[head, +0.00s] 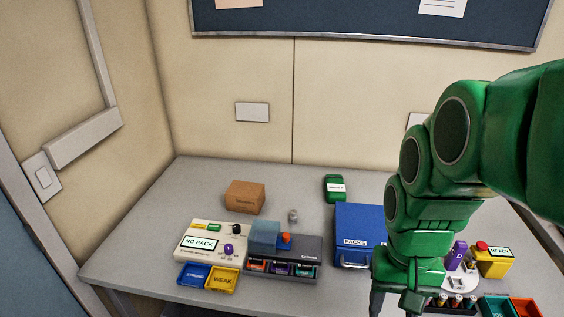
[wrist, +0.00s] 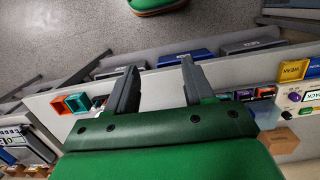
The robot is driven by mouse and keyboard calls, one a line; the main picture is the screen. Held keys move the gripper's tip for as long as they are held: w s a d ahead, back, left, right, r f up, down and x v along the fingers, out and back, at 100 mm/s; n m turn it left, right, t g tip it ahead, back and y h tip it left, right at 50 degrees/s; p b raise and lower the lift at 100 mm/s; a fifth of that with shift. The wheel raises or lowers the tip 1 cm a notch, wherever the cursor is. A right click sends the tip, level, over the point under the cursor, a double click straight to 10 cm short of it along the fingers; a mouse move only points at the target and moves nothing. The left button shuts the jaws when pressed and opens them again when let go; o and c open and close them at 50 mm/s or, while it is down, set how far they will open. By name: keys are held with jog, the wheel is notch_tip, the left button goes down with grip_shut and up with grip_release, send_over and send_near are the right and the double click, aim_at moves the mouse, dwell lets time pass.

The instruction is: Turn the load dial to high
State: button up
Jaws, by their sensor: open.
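A cream pump panel (head: 205,240) lies at the left of the table in the head view, its sign reading "NO PACK". It carries a black knob (head: 236,229) and a purple knob (head: 228,249); their labels are too small to read, so I cannot tell which is the load dial. In the wrist view the purple knob (wrist: 294,97) and black knob (wrist: 286,115) show at the right edge. My gripper (wrist: 160,68) is open and empty, with both fingers apart. In the head view it hangs near the front of the table, well right of the panel.
A blue "PACKS" box (head: 358,226) stands between the panel and my arm. A grey tray unit (head: 312,250) with a blue block (head: 264,235) adjoins the panel. Blue (head: 194,275) and yellow "WEAK" (head: 222,280) trays sit in front. A cardboard box (head: 245,197) stands behind.

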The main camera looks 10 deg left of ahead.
jog(key=w+a, duration=0.6)
jog(key=w, duration=0.6)
jog(key=m+t, duration=0.2)
send_near(236, 226)
jog(key=shift+d+f, duration=0.35)
jog(key=shift+d, duration=0.15)
jog(key=shift+w+a+f, duration=0.15)
jog(key=shift+a+f, duration=0.1)
jog(key=shift+a, duration=0.1)
jog(key=shift+f, duration=3.8)
